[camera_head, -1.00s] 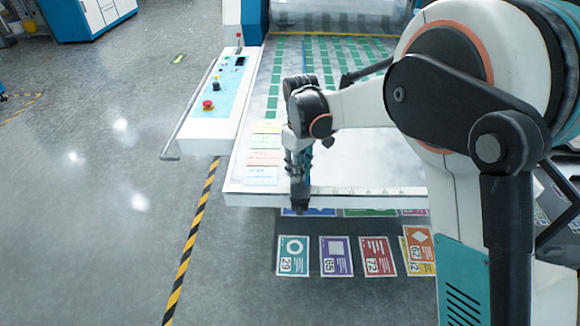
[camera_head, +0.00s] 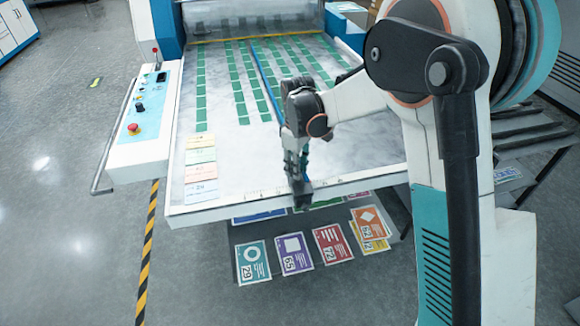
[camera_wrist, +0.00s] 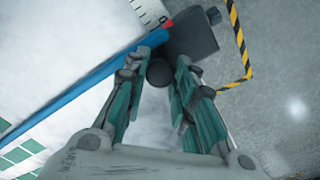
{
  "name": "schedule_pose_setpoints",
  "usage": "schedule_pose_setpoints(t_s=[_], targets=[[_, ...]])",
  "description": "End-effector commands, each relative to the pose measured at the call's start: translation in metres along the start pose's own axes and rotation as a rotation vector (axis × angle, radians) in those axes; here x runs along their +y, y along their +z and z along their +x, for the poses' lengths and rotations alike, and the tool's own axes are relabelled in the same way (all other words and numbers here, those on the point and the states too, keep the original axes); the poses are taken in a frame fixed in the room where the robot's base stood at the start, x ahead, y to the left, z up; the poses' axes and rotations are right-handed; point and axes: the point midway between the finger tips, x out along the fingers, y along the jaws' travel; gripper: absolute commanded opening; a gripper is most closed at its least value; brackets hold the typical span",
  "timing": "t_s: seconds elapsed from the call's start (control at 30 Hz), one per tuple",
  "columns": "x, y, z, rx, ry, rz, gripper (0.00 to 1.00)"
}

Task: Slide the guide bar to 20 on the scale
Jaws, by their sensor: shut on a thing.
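The guide bar (camera_head: 264,80) is a long blue bar lying across the white table top, and it also shows in the wrist view (camera_wrist: 85,86). Its near end has a dark block (camera_wrist: 190,35) with a dark round knob (camera_wrist: 160,72) and a small red mark. My gripper (camera_head: 298,168) is at the table's front edge, its fingers shut on the knob, as the wrist view shows (camera_wrist: 163,68). The scale (camera_head: 258,193) runs along the front edge; part of it shows beside the red mark in the wrist view (camera_wrist: 148,12). Its numbers are too small or cut off to read.
Several pastel notes (camera_head: 201,170) lie at the table's left. A control panel (camera_head: 140,120) with a red button stands left of the table. Coloured numbered cards (camera_head: 294,254) sit below the front edge. Green patches (camera_head: 200,100) cover the far table top. Floor at left is clear.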

Motion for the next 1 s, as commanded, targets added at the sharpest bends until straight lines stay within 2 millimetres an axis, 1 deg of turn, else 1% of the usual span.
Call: schedule_pose_setpoints(t_s=[0.2, 0.23, 0.27, 0.3, 0.63, 0.73, 0.87, 1.0], targets=[[0.000, 0.000, 0.000, 0.000, 0.001, 0.000, 0.00], [0.000, 0.000, 0.000, 0.000, 0.001, 0.000, 0.29], [0.000, 0.000, 0.000, 0.000, 0.001, 0.000, 0.36], [0.000, 0.000, 0.000, 0.000, 0.001, 0.000, 0.45], [0.000, 0.000, -0.001, 0.000, 0.000, 0.000, 0.46], [0.000, -0.001, -0.005, 0.000, 0.000, 0.000, 0.46], [0.000, 0.000, -0.022, 0.000, 0.000, 0.000, 0.46], [0.000, 0.000, -0.051, 0.000, 0.000, 0.000, 0.46]])
